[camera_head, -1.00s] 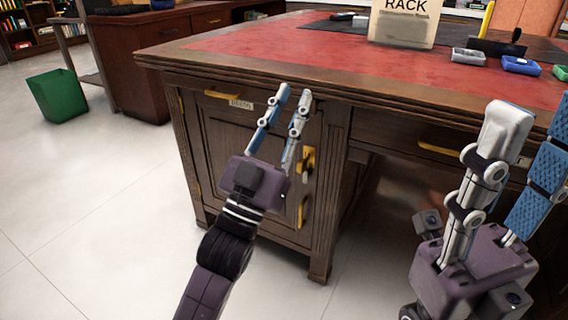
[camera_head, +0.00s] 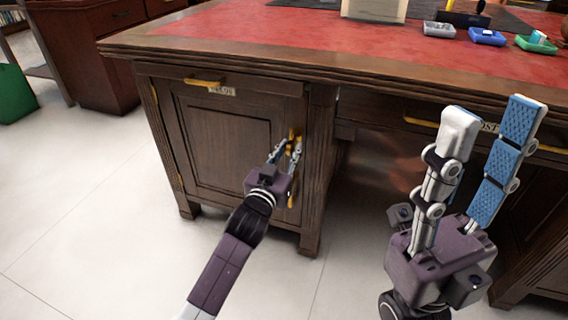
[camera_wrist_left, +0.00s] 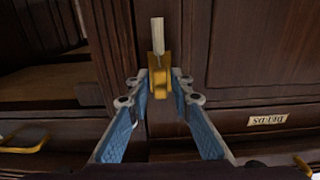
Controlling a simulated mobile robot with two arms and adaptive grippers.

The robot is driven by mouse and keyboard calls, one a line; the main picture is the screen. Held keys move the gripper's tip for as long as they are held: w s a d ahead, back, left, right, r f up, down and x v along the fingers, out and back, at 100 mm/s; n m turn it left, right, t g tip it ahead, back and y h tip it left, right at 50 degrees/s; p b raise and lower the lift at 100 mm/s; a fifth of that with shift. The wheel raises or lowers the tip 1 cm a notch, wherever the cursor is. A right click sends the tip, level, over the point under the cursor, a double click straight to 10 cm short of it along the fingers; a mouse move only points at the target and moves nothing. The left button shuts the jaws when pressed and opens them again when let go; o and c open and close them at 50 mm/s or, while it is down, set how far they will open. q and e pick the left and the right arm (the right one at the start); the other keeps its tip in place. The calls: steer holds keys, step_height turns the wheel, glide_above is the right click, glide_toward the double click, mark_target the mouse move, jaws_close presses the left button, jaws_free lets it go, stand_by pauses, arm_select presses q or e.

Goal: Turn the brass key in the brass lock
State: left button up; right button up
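The brass lock (camera_head: 296,138) is on the right side of the desk's cabinet door, mostly hidden behind my left gripper (camera_head: 284,149) in the head view. In the left wrist view the brass key and lock (camera_wrist_left: 160,72) show as one brass piece; I cannot separate the key clearly. My left gripper (camera_wrist_left: 160,80) is open, with a finger on each side of this brass piece. I cannot tell whether the fingertips touch it. My right gripper (camera_head: 490,112) is open and empty, in front of the desk at the right.
The cabinet door (camera_head: 228,145) is closed, under a drawer with a brass pull (camera_head: 204,81). Small trays, one blue (camera_head: 487,37), stand on the red desk top (camera_head: 300,35).

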arm_select(q)
steer(key=shift+x, duration=1)
jaws_close()
